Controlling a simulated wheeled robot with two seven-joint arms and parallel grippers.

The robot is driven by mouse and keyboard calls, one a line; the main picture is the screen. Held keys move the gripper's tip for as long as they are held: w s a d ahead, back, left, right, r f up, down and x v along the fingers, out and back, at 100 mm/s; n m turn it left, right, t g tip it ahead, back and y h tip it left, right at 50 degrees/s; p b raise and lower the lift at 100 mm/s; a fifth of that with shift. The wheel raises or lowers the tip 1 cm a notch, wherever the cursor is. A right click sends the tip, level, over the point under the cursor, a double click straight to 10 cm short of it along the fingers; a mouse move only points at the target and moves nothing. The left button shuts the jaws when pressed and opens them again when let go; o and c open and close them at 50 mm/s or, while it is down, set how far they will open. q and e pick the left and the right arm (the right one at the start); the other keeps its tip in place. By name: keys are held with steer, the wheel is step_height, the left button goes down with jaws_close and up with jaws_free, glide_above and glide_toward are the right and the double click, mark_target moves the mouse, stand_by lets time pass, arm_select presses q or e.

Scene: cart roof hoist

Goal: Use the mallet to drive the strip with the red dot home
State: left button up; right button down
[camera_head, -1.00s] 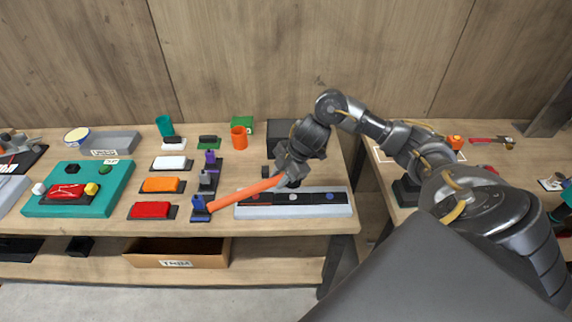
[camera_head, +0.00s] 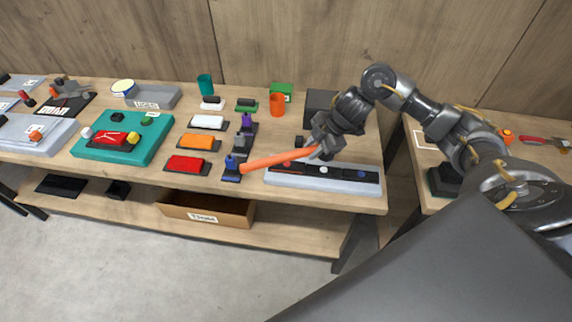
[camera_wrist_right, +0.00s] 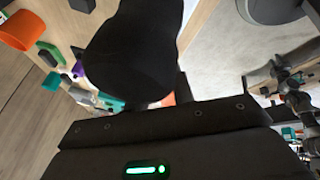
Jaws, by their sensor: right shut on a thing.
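A pale grey block (camera_head: 342,187) lies at the front right of the table, with a dark channel along its top. Three dots show along it: red (camera_head: 287,164) at the left, white (camera_head: 323,169) in the middle and blue (camera_head: 361,174) at the right. My right gripper (camera_head: 323,151) is above the block, shut on the mallet (camera_head: 275,159). Its orange handle reaches left and slightly down over the red-dot end. In the right wrist view a large black form (camera_wrist_right: 135,50), probably the mallet head, fills the middle. I cannot tell whether the mallet touches the block. My left gripper is not in view.
Red (camera_head: 187,165), orange (camera_head: 197,141) and white (camera_head: 208,122) pieces lie left of the block, with a blue upright piece (camera_head: 231,164) close by the handle's tip. An orange cup (camera_head: 277,104) and a dark box (camera_head: 319,104) stand behind. A second table (camera_head: 425,155) is at the right.

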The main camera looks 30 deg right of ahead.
mark_target(279, 157)
steer(key=shift+m+t, duration=0.4)
steer(key=shift+m, duration=0.1)
steer(key=a+b, duration=0.1)
steer(key=a, duration=0.2)
steer(key=a+r+b, duration=0.1)
steer(key=a, duration=0.2)
steer(key=w+a+b, duration=0.1)
steer(key=a, duration=0.3)
steer(key=shift+r+b, duration=0.3)
steer(key=shift+b, duration=0.05)
steer(key=shift+m+h, duration=0.5)
steer(key=shift+m, duration=0.1)
steer(key=a, duration=0.1)
steer(key=s+a+b, duration=0.1)
steer(key=a, duration=0.1)
steer(key=a+b, duration=0.1)
steer(key=shift+s+a+r, duration=0.15)
steer(key=shift+s+a, duration=0.25)
steer(key=shift+s+d+f+m+t+h+b, duration=0.15)
steer(key=shift+s+d+m+h+b, duration=0.15)
steer(key=shift+s+m+b, duration=0.5)
steer(key=shift+s+d+f+m+t+h+b, duration=0.1)
steer(key=shift+s+d+m+t+h+b, duration=0.25)
steer(key=shift+s+m, duration=0.5)
steer(key=shift+s+d+f+m+h+b, duration=0.15)
steer(key=shift+s+d+m+b, duration=0.2)
steer(key=shift+s+m+b, duration=0.5)
